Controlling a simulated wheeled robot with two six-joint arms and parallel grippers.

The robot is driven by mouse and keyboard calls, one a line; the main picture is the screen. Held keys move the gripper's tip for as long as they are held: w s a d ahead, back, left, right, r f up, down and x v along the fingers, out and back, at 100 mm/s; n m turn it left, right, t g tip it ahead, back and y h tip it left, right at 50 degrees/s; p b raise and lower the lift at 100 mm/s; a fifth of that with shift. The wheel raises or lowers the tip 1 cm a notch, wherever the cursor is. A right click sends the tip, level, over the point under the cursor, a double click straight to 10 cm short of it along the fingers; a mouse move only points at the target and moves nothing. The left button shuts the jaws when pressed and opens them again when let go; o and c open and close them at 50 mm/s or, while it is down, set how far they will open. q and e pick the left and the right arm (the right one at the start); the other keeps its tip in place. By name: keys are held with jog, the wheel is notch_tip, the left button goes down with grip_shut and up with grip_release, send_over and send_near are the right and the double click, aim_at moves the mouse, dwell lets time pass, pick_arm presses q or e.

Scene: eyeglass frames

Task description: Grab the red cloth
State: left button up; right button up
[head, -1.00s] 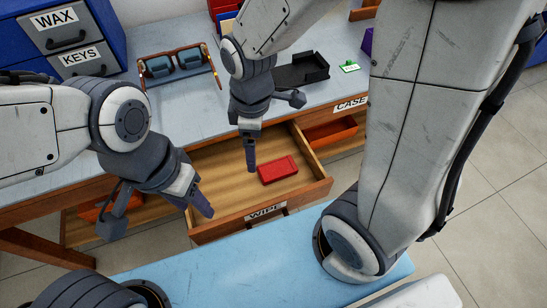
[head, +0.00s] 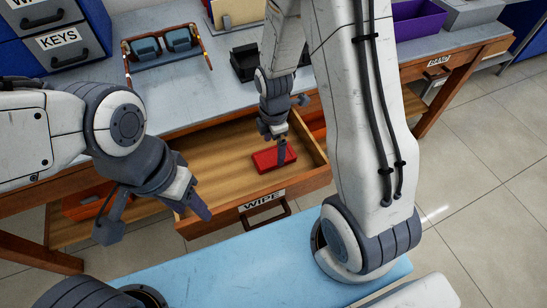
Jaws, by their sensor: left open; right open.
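The red cloth (head: 268,161) is a small folded red block lying in the open wooden drawer labelled WIPE (head: 215,160). My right gripper (head: 281,150) points down over the drawer, with a finger in front of the cloth's right part. It is open; I cannot tell whether it touches the cloth. My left gripper (head: 155,222) is open and empty, with one finger near the drawer's front left corner.
Eyeglasses (head: 165,48) with blue-grey lenses lie on the desk (head: 180,92) behind the drawer. A black tray (head: 245,62) is right of them. Blue cabinets with a KEYS drawer (head: 60,45) stand at the back left. A purple bin (head: 418,22) is at the back right.

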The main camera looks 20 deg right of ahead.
aim_at(274, 154)
jog(key=shift+f, duration=1.6)
jog(key=c, duration=1.1)
jog(key=shift+r, duration=0.55)
notch_tip(274, 154, up, 3)
jog(key=shift+w+f+p, duration=0.1)
jog(key=shift+p, duration=0.3)
jog(key=s+d+r+p, duration=0.1)
jog(key=s+d+r, duration=0.5)
jog(key=d, duration=0.3)
jog(key=shift+s+d+r+p, duration=0.35)
jog(key=shift+d+r, duration=0.05)
jog(key=shift+r, duration=0.2)
